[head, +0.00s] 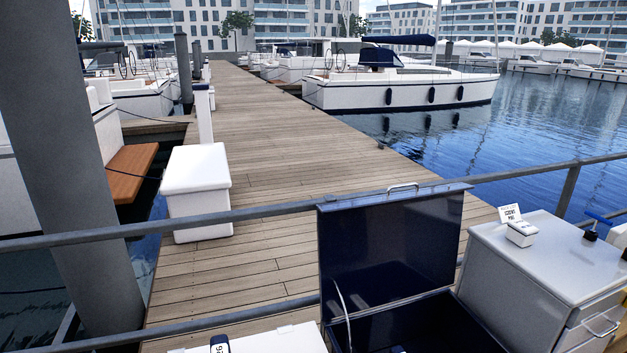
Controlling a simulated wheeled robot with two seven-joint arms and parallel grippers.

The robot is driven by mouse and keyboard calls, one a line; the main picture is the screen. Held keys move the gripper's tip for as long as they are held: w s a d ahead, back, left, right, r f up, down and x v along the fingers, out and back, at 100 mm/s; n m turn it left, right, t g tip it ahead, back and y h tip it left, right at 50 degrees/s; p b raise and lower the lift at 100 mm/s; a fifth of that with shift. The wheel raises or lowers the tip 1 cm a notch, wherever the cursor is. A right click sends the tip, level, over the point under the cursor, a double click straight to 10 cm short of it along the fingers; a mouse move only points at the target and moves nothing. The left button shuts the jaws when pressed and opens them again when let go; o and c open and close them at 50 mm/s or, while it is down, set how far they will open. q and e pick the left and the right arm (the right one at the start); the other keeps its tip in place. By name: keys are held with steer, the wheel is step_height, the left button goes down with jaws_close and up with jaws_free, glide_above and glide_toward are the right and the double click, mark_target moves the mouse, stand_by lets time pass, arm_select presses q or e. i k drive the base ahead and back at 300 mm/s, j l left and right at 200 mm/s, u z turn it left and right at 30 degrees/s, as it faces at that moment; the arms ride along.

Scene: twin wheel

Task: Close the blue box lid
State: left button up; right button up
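The blue box (437,325) is at the bottom centre-right, cut off by the lower edge of the head view. Its dark blue lid (388,250) stands open and upright at the back of the box. A light metal handle (403,187) sits on the lid's top edge. A thin pale curved stay or cord (344,312) shows at the left side of the opening. The box's inside is dark and its contents are hard to make out. Neither of my grippers is in view.
A grey-white cabinet with drawers (545,262) stands close right of the box, with a small white box and card (520,232) on top. A white surface (270,341) lies to the left. A metal railing (265,211) runs behind the lid. A wooden dock (260,150) lies beyond.

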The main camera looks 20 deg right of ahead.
mark_target(376, 249)
steer(key=l+u, duration=0.3)
steer(key=k+l+u, duration=0.1)
steer(key=l+u, duration=0.2)
steer(key=l, duration=0.2)
steer(key=k+l+u, duration=0.1)
steer(key=l+u, duration=0.2)
steer(key=k+l+u, duration=0.15)
steer(key=l+u, duration=0.15)
steer(key=l, duration=0.15)
steer(key=k+l+u, duration=0.4)
steer(key=l+u, duration=0.2)
